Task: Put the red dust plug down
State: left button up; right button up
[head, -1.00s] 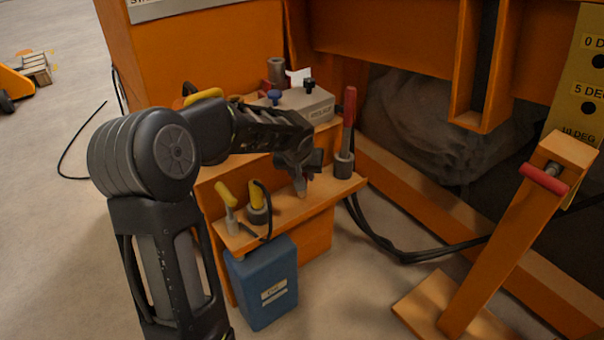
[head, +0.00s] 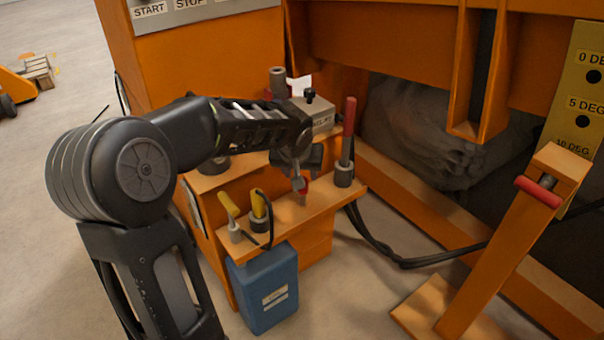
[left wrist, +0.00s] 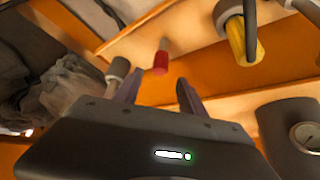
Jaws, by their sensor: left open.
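The red dust plug (head: 304,186) stands on the orange shelf (head: 284,221), red end up, with a pale lower part. In the left wrist view the red dust plug (left wrist: 161,62) lies beyond and between the fingertips, with a visible gap on each side. My left gripper (head: 297,180) is just above the plug in the head view and partly covers it. In the left wrist view my left gripper (left wrist: 158,88) is open, with nothing between its fingers. My right gripper is not in view.
Yellow-handled tools (head: 258,207) stand in holders left of the plug. A red-handled lever (head: 349,130) rises from a grey socket at right. A blue bin (head: 265,290) hangs below the shelf. A grey box (head: 318,112) is behind. Black cables lie on the floor.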

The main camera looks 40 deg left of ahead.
pick_arm(q)
jog(key=p+v, duration=0.1)
jog(key=v, duration=0.3)
jog(key=shift+s+r, duration=0.2)
dwell(0.6)
jog(key=s+d+f+m+g+h, duration=0.25)
jog(key=d+f+h, duration=0.25)
jog(key=d+f, duration=1.5)
jog(key=s+d+f, duration=0.6)
jog(key=s+f, duration=0.2)
jog(key=s, duration=0.1)
jog(key=s+d+f+g+h, duration=0.1)
jog(key=s+d+f, duration=0.5)
jog(key=s+f, duration=0.3)
jog(key=shift+m+h, duration=0.3)
jog(key=shift+m, duration=0.15)
jog(key=shift+s+d+f+g, duration=0.1)
jog(key=shift+s+g, duration=0.05)
jog(key=shift+g, duration=0.1)
